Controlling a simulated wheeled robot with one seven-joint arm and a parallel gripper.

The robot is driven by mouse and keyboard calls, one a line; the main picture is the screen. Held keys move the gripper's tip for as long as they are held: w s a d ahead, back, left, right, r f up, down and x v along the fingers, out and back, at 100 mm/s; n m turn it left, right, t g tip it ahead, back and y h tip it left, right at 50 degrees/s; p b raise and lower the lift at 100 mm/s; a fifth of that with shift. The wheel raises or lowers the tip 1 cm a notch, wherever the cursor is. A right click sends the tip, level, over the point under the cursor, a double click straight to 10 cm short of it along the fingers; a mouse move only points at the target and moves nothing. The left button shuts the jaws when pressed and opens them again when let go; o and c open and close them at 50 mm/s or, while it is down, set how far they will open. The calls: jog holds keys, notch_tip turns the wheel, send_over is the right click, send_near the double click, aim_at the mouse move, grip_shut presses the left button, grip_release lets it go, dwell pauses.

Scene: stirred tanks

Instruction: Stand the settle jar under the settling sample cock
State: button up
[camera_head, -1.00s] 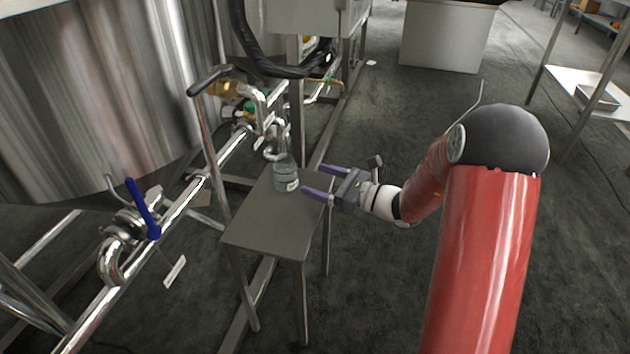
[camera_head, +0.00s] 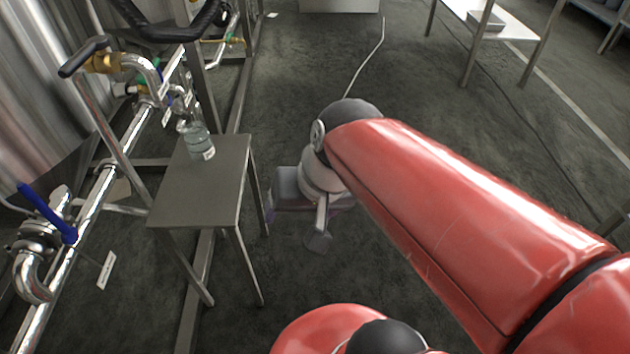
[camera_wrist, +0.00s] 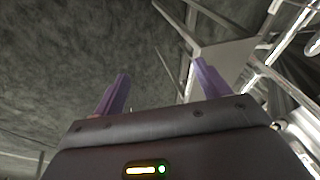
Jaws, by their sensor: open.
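The settle jar (camera_head: 199,144), clear with a small white label, stands upright on a small grey metal stand (camera_head: 190,195), near its far edge. The settling sample cock (camera_head: 181,101), a shiny bent pipe, comes down just above the jar's mouth. The jar looks beneath it, but exact alignment cannot be told. My gripper (camera_head: 272,206) is to the right of the stand and apart from the jar, partly hidden by my arm. In the wrist view my gripper (camera_wrist: 162,85) shows two purple fingers apart with nothing between them. The jar is not seen there.
A pipe rail (camera_head: 100,195) with a blue-handled valve (camera_head: 47,212) runs left of the stand, beside a steel tank (camera_head: 40,70). A black hose (camera_head: 165,30) hangs behind. The floor right of the stand is open, with a shelf table (camera_head: 500,25) far right.

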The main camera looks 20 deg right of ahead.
jog(key=d, duration=0.1)
jog(key=s+d+r+n+t+h, duration=0.1)
jog(key=d+n+t+h, duration=0.1)
jog(key=shift+s+d+r, duration=0.35)
jog(key=shift+s+r, duration=0.05)
jog(key=shift+r, duration=0.1)
notch_tip(320, 180, up, 6)
jog(key=p, duration=0.6)
jog(key=shift+r+p, duration=0.25)
jog(key=shift+p, duration=0.1)
